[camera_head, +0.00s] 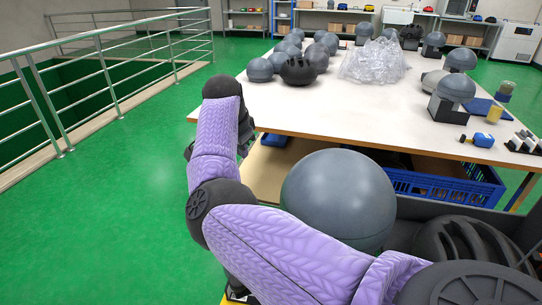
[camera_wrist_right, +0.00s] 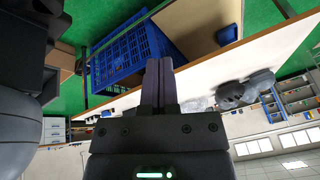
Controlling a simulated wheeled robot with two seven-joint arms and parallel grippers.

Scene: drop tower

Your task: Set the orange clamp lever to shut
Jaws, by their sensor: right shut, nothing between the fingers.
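I cannot make out the orange clamp lever in either view. My right gripper (camera_wrist_right: 160,72) is shut and empty in the right wrist view, its two fingers side by side. In the head view my right arm crosses the foreground and hides most of that gripper (camera_head: 244,148), which is near the left front corner of the white table. My left gripper is in neither view.
A large grey headform (camera_head: 340,192) and a black helmet (camera_head: 465,245) are close in front. The white table (camera_head: 310,105) holds several headforms and a clear plastic bag (camera_head: 374,62). A blue crate (camera_head: 447,188) sits below. Green floor left is open up to railings (camera_head: 110,80).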

